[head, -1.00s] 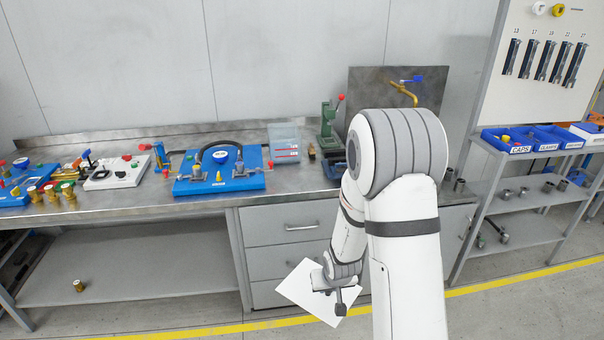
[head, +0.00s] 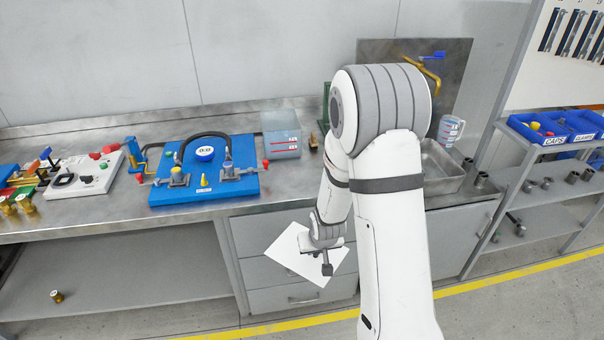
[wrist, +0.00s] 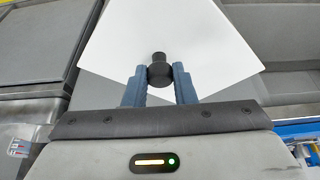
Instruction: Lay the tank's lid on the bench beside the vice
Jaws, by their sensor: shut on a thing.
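The tank's lid (head: 288,258) is a flat white plate with a dark knob (wrist: 158,73). My gripper (head: 327,264) is shut on this knob, and the lid hangs in front of the bench drawers, below the bench top. In the wrist view both blue fingers of my gripper (wrist: 160,86) stand either side of the knob, with the lid (wrist: 215,45) beyond. The clear tank (head: 282,140), with red marks, stands uncovered on the bench (head: 290,178). The green vice (head: 326,95) is right of it, almost wholly hidden behind my arm.
A blue pump station (head: 205,185) with hose and valves lies left of the tank. A small brass part (head: 313,141) stands between tank and vice. Bare bench shows in front of the tank.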

